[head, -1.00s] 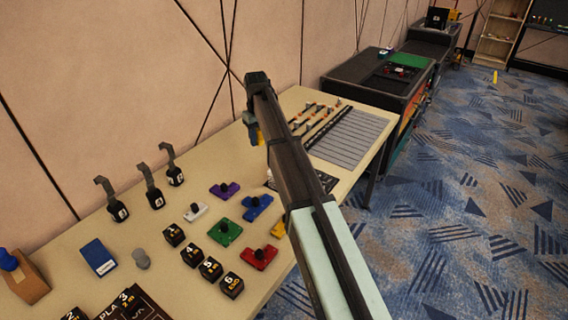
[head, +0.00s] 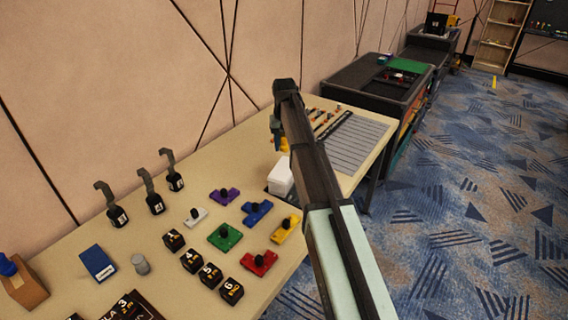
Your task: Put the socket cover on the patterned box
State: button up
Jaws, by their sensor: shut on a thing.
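My gripper (head: 276,130) hangs at the end of my arm over the far part of the table, seen small and from behind. It is shut on a small yellow thing (head: 284,146), partly hidden by my arm; I cannot tell whether this is the socket cover. A white box (head: 281,176) stands on the table below and nearer than my gripper, its right side against my arm's outline. I cannot make out a patterned box for certain; my arm hides part of the table.
Coloured knobbed pieces, including a purple one (head: 224,196) and a red one (head: 259,264), lie on the near table with several numbered black cubes (head: 191,261). Black hooked items (head: 117,215) stand near the wall. A grey ribbed panel (head: 350,143) lies at the far end.

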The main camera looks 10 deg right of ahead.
aim_at(284, 168)
jog(key=shift+f, duration=3.95)
jog(key=o, duration=1)
jog(key=shift+f, duration=0.1)
notch_tip(284, 168, up, 12)
jog(key=shift+r, duration=0.15)
